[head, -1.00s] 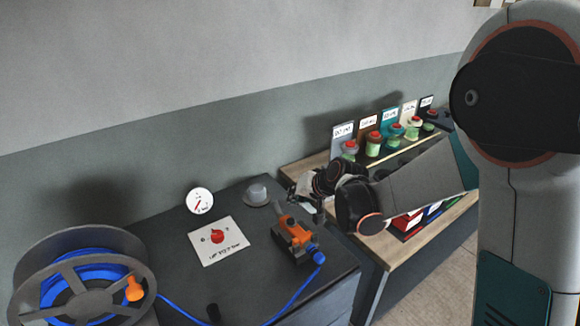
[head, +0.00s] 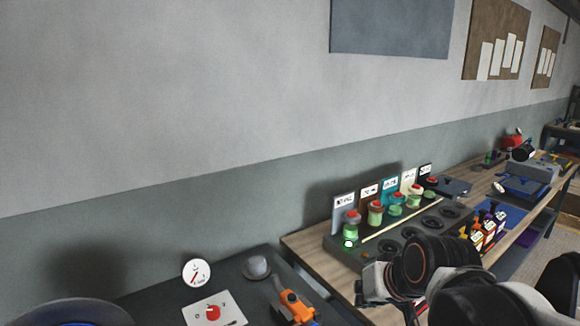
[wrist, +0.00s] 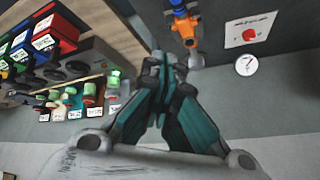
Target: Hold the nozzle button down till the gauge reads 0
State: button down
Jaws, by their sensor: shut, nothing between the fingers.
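The orange nozzle (head: 297,306) stands on the dark bench at the bottom of the head view, partly cut off by the frame edge. The wrist view shows the nozzle (wrist: 184,26) with its blue end, beyond my fingertips. I cannot make out its button. The round white gauge (head: 197,272) is at the wall left of it and also shows in the wrist view (wrist: 247,65); its needle is visible, its reading too small to tell. My gripper (wrist: 166,62) is shut and empty, apart from the nozzle. In the head view it is right of the nozzle.
A white panel with a red knob (head: 213,312) lies below the gauge. A grey domed piece (head: 257,268) stands behind the nozzle. To the right, a wooden bench holds a rack with green, red-topped jars (head: 375,212) and several bottles (head: 482,235). A reel (head: 85,314) is at lower left.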

jog(key=s+d+f+h, duration=0.1)
jog(key=s+d, duration=0.4)
jog(key=s, duration=0.6)
jog(key=shift+d+f+h, duration=0.15)
jog(key=shift+f+h, duration=0.2)
jog(key=shift+h, duration=0.15)
